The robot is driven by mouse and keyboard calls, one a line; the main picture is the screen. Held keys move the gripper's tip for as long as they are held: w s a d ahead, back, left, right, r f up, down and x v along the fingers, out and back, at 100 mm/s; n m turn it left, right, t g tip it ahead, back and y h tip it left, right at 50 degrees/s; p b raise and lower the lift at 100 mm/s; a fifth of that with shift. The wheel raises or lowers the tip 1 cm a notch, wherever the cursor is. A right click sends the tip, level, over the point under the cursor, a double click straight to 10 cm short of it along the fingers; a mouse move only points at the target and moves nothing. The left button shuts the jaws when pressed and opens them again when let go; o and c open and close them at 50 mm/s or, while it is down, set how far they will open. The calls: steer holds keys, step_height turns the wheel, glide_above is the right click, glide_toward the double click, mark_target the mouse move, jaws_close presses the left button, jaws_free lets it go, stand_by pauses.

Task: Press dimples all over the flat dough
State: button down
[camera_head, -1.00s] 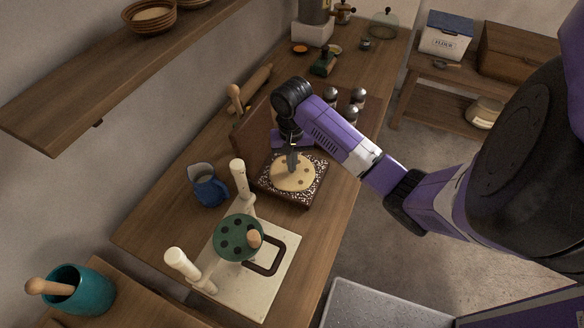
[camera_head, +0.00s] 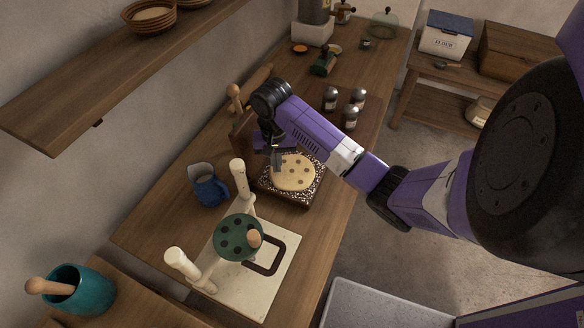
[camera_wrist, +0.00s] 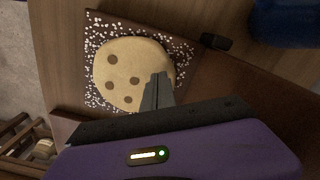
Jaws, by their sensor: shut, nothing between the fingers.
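The flat dough (camera_head: 296,177) is a round, pale disc on a dark speckled board (camera_head: 308,196) on the wooden counter. Several dark round dimples show in it, also in the wrist view (camera_wrist: 118,75). My gripper (camera_head: 277,168) is shut and empty, pointing down at the left edge of the dough. In the wrist view its fingertips (camera_wrist: 159,80) overlap the dough's right part. I cannot tell whether they touch it. The fingers hide the dough beneath them.
A blue jug (camera_head: 207,189) stands left of the board. A pale stand with a green disc (camera_head: 236,238) is in front. Several metal-topped shakers (camera_head: 350,115) stand behind to the right. A dark wooden panel (camera_head: 240,133) is close behind my wrist.

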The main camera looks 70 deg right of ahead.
steer(key=shift+f, duration=0.1)
steer(key=shift+f+b, duration=0.35)
steer(key=shift+f, duration=0.2)
stand_by(0.9)
steer(key=shift+r+p, duration=0.35)
steer(key=shift+r, duration=0.25)
